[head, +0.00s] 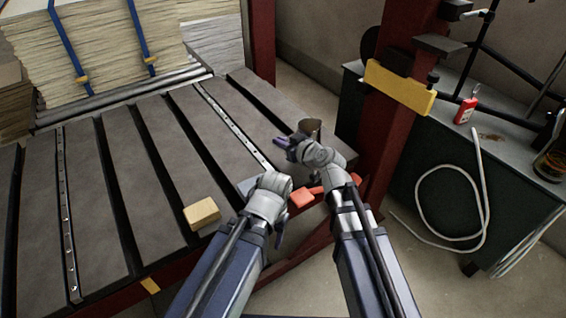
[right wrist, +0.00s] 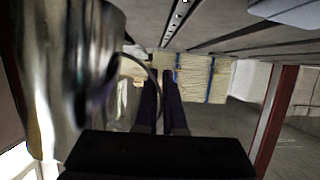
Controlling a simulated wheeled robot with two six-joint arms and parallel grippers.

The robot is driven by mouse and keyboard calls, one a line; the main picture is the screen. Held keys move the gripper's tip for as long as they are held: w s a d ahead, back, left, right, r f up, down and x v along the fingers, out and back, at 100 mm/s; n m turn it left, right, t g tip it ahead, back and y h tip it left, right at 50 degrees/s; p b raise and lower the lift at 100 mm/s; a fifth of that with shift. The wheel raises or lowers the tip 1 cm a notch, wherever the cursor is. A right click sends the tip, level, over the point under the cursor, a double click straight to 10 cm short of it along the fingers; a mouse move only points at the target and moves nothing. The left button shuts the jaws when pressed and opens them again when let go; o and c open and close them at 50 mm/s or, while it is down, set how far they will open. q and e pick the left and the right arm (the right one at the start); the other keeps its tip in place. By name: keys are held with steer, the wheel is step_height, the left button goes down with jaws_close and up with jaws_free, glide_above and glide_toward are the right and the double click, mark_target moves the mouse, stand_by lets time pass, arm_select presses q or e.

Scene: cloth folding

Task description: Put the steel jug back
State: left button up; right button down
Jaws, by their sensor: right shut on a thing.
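The steel jug (head: 311,126) shows in part behind my right gripper in the head view, near the right end of the slatted bench. In the right wrist view the shiny jug (right wrist: 70,65) fills the left side, with its looped handle (right wrist: 152,72) toward the middle. My right gripper (head: 285,145) is shut on the jug; its dark fingers (right wrist: 163,108) are at the handle in the right wrist view. Whether the jug touches the bench is hidden. My left gripper (head: 280,230) is near the bench's front edge, mostly hidden by its own wrist; its jaw opening cannot be made out.
The bench (head: 105,185) has dark slats with gaps. A wooden block (head: 201,213) lies near its front edge. An orange-red object (head: 302,197) is beside my wrists. A red post (head: 392,100) and a side cabinet (head: 430,165) stand right. Stacked sheets (head: 110,50) fill the back.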

steer(key=shift+f+b, duration=2.1)
steer(key=shift+f, duration=0.5)
steer(key=shift+f, duration=0.15)
steer(key=c, duration=1)
jaws_free()
